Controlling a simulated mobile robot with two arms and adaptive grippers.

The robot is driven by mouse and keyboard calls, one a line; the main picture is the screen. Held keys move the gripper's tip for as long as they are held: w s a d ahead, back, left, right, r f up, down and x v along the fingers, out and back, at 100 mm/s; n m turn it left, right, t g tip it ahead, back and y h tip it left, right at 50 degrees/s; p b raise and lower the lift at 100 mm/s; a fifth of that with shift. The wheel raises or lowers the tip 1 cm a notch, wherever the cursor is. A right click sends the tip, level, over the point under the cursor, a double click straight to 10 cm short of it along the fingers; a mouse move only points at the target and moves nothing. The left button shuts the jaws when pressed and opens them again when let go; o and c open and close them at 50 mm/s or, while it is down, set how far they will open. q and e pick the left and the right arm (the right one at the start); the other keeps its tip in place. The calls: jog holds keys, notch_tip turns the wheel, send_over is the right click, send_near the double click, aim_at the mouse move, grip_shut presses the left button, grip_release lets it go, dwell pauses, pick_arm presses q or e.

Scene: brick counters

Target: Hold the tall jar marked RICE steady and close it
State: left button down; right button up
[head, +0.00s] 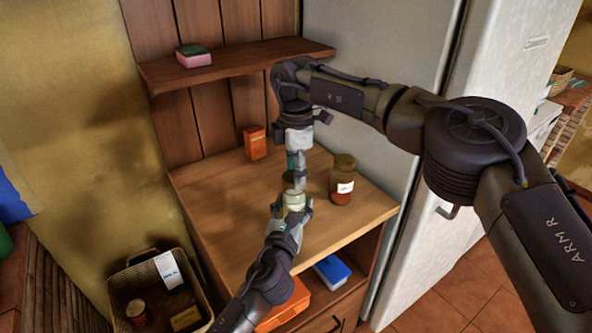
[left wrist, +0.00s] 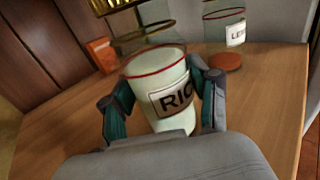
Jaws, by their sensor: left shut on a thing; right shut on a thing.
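The RICE jar (head: 293,200) stands on the wooden counter, a tall clear jar with pale contents and a red ring near its top. Its label reads RIC in the left wrist view (left wrist: 172,100); a finger hides the rest. My left gripper (head: 291,208) is shut around the jar's sides, one finger on each side. My right gripper (head: 295,174) is above it, shut on a brownish-gold lid (head: 287,181).
A second jar (head: 342,182) with brown contents stands to the right on the counter. An orange box (head: 255,143) stands at the back left. A shelf (head: 240,64) with a sponge (head: 194,56) hangs above. A basket (head: 150,262) is at the lower left.

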jog(key=shift+f, duration=0.6)
jog(key=m, duration=0.5)
jog(key=shift+s, duration=0.1)
jog(key=m, duration=0.5)
jog(key=shift+s+a, duration=0.1)
jog(key=o, duration=0.8)
